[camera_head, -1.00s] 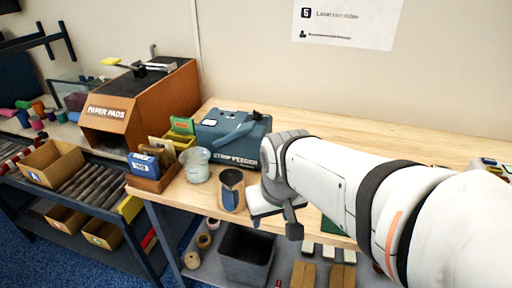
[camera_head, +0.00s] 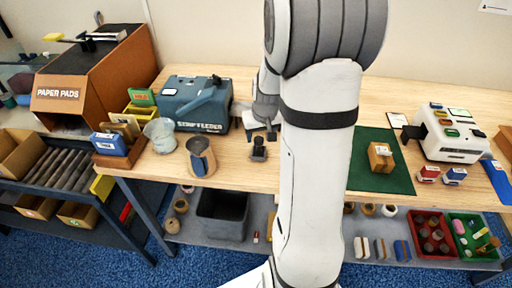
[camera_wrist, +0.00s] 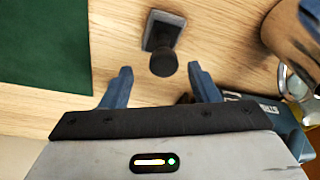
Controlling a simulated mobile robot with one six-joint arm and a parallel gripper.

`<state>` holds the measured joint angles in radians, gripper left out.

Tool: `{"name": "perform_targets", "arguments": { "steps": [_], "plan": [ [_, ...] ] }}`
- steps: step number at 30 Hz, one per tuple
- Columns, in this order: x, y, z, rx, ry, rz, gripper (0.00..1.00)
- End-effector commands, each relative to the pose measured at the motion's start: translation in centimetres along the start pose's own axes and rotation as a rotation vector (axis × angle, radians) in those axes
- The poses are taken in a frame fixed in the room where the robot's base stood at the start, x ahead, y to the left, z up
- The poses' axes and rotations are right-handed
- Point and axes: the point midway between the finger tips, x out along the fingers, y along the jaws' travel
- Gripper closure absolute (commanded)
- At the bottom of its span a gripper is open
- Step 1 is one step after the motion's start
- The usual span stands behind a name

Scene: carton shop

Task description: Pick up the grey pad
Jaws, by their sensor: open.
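A small dark grey square piece with a black round knob (camera_wrist: 163,42) is on the wooden table just ahead of my fingertips in the wrist view. It also shows in the head view (camera_head: 259,150), right of the metal cup. It is the nearest match to the grey pad, but I cannot tell for sure that it is the pad. My gripper (camera_wrist: 162,88) is open, with its two blue fingertips apart and nothing between them. In the head view, my gripper (camera_head: 263,130) is behind the grey piece and partly hidden by my arm.
A green mat (camera_head: 400,180) with a small carton (camera_head: 381,157) lies to the right. A white machine (camera_head: 450,134) stands farther right.

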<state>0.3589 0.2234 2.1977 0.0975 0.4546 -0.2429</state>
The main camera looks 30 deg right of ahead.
Motion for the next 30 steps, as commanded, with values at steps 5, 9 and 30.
{"name": "perform_targets", "arguments": {
  "steps": [5,9,30],
  "plan": [
    [2.0,-0.4,0.3,0.0,-0.005,-0.001,0.45],
    [3.9,-0.5,0.3,0.0,-0.003,-0.001,0.45],
    [5.0,-0.4,0.3,0.002,0.0,0.0,0.7]
  ]
}}
